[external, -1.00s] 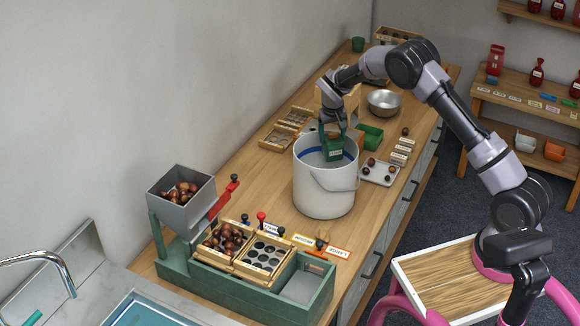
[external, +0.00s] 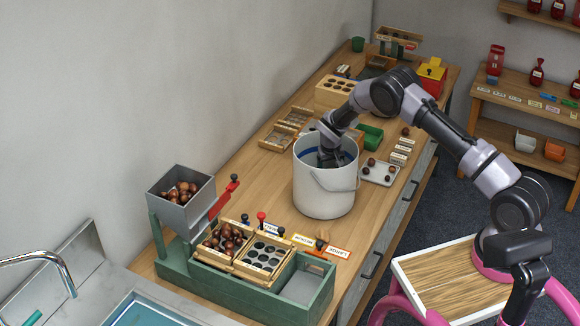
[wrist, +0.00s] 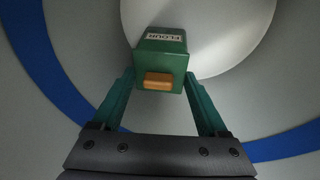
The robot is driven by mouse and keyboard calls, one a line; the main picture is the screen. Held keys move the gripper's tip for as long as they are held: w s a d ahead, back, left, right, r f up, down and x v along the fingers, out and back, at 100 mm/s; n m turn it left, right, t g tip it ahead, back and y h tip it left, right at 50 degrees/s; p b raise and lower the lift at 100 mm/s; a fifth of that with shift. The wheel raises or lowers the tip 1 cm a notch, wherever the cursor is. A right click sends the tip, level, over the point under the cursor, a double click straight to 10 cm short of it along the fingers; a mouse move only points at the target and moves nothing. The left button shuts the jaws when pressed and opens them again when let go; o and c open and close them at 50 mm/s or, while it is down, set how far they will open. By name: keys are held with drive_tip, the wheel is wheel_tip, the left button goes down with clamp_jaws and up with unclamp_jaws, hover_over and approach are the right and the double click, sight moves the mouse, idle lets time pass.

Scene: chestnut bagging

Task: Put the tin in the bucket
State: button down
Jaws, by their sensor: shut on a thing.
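The white bucket (external: 322,190) stands upright on the wooden bench, with a blue band inside. My gripper is down inside its mouth, so its fingers are hidden in the external view. In the wrist view my gripper (wrist: 158,88) is shut on the green tin (wrist: 160,50), which has a label reading FLOUR and an orange-brown knob or block on its near face. The tin is inside the bucket, with the bucket's pale floor (wrist: 225,40) beyond it. I cannot tell whether the tin touches the floor.
A tray (external: 380,180) with several chestnuts lies right of the bucket. A green box (external: 370,136) stands behind it. The green sorting station (external: 230,285) with a grey hopper (external: 176,209) is in front. Bare bench (external: 255,195) lies left of the bucket.

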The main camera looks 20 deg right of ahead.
unclamp_jaws()
drive_tip(key=s+d+r+m+y, duration=0.1)
drive_tip(key=s+d+r, duration=0.15)
drive_tip(key=r, duration=1.15)
drive_tip(key=s+d+r, duration=0.2)
drive_tip(key=s+r, duration=0.2)
drive_tip(key=r, duration=1)
drive_tip(key=s+d+r+m+t+y, duration=0.1)
drive_tip(key=s+d+r, duration=0.2)
drive_tip(key=s+r, duration=0.4)
drive_tip(key=s+d+r+t, duration=0.1)
drive_tip(key=s+d+r, duration=0.3)
drive_tip(key=r, duration=0.5)
drive_tip(key=s+d+r+t, duration=0.1)
drive_tip(key=s+d+r, duration=0.1)
drive_tip(key=s, duration=1.2)
drive_tip(key=s+d+r+m+t+y, duration=0.1)
drive_tip(key=s+d+r, duration=0.2)
drive_tip(key=s, duration=1)
drive_tip(key=shift+s+d+r+t, duration=0.3)
drive_tip(key=shift+s+r, duration=0.05)
drive_tip(key=shift+r, duration=0.55)
